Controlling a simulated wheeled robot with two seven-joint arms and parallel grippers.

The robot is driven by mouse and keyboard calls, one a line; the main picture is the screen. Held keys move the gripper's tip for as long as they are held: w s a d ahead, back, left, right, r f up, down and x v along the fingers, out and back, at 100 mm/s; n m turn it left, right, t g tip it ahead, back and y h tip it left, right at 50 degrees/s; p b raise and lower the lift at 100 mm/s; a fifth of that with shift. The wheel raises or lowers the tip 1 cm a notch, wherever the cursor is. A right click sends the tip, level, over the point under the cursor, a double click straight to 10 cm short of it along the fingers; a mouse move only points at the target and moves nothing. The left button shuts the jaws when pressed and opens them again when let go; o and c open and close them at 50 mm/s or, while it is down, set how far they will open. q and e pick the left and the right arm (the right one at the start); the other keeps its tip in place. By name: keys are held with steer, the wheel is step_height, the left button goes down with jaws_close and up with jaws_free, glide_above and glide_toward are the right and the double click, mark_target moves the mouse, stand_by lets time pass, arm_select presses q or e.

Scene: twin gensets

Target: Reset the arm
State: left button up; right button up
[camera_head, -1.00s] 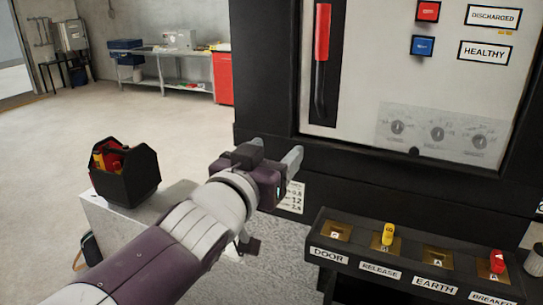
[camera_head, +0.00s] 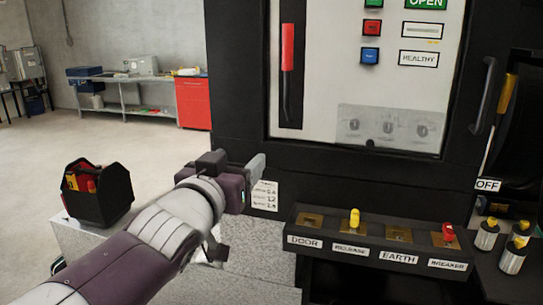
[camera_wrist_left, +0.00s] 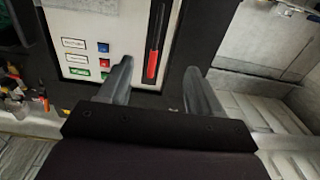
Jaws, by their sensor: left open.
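My left arm comes in from the lower left in the head view. Its gripper (camera_head: 250,178) is in front of the lower left of the black cabinet (camera_head: 232,80), apart from the panel. In the left wrist view the two fingers of the left gripper (camera_wrist_left: 155,88) are spread with nothing between them. Beyond them shows the cabinet's light panel with a red-handled lever (camera_wrist_left: 155,45) and coloured buttons. My right gripper is not in view.
A ledge below the panel carries a yellow key (camera_head: 354,218) and a red key (camera_head: 448,232) over DOOR, RELEASE, EARTH and BREAKER labels. A black tool caddy (camera_head: 97,192) stands at left. Yellow-topped cylinders (camera_head: 513,254) stand at right. Open floor lies behind left.

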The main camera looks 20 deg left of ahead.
arm_select(q)
steer(key=s+f+g+p, duration=0.2)
steer(key=f+g, duration=0.2)
steer(key=f, duration=0.4)
steer(key=s+a+f+g+y+p, duration=0.15)
steer(key=f+g, duration=0.25)
steer(key=f, duration=0.4)
steer(key=s+f+g+h+p, duration=0.1)
steer(key=s+f+g+p, duration=0.2)
steer(key=f, duration=0.5)
steer(key=s+d+f+g+p, duration=0.2)
steer(key=s+f+g, duration=0.3)
steer(key=s, duration=0.3)
steer(key=shift+f+g, duration=0.35)
steer(key=shift+g, duration=0.05)
steer(key=shift+s, duration=0.1)
